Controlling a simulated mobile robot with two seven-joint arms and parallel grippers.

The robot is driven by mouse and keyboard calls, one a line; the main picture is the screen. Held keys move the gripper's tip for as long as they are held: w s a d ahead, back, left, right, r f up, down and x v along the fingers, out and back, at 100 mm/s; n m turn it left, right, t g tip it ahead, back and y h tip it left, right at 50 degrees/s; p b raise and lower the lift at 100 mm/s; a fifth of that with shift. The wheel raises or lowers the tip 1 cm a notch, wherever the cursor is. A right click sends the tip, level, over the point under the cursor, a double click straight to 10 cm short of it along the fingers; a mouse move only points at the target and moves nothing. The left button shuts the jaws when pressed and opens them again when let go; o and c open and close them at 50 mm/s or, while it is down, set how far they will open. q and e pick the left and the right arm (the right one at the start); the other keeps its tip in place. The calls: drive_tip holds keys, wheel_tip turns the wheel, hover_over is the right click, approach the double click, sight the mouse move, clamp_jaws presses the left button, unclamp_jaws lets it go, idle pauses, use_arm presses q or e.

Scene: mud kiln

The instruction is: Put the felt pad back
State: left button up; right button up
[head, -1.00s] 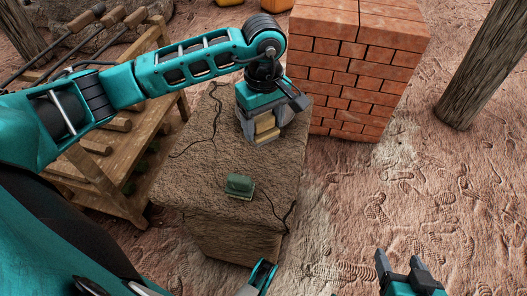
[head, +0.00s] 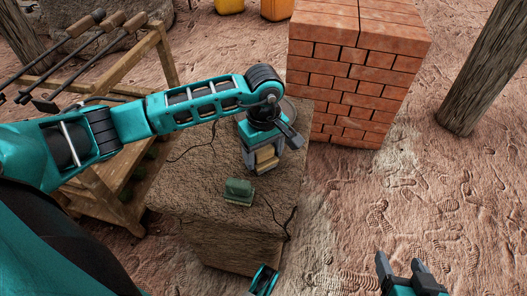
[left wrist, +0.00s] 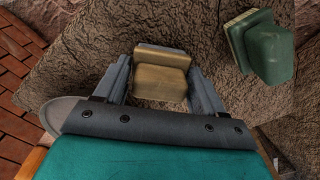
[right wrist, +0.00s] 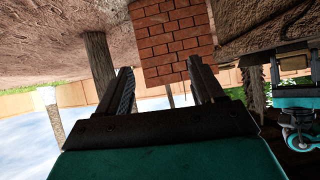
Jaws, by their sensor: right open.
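My left gripper (head: 265,158) is shut on a tan, two-part block, which I take to be the felt pad (left wrist: 160,80). The pad sits between both fingers, over the far right part of the rough earthen block (head: 185,205). I cannot tell whether its underside touches the surface. A similar green piece with a pale layered base (head: 238,191) stands on the surface nearer to me; the left wrist view shows it at upper right (left wrist: 265,45). My right gripper (head: 405,270) is open and empty, low at the right, away from the earthen block.
A red brick stack (head: 345,95) stands just behind the earthen block. A grey round dish (left wrist: 62,112) is partly hidden behind my left gripper. A wooden rack (head: 125,200) with tools is at left. A wooden post (head: 485,75) stands at right. The ground at right is open.

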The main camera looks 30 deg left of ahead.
sight(264, 149)
use_arm(q)
drive_tip(key=o, duration=0.4)
drive_tip(key=shift+c, duration=0.2)
wheel_tip(264, 149, up, 11)
drive_tip(key=p, duration=0.3)
drive_tip(key=shift+r, duration=0.55)
use_arm(e)
drive_tip(key=shift+s+d+r+h, duration=0.25)
drive_tip(key=shift+d+r+h, duration=0.05)
drive_tip(key=shift+d+r, duration=0.3)
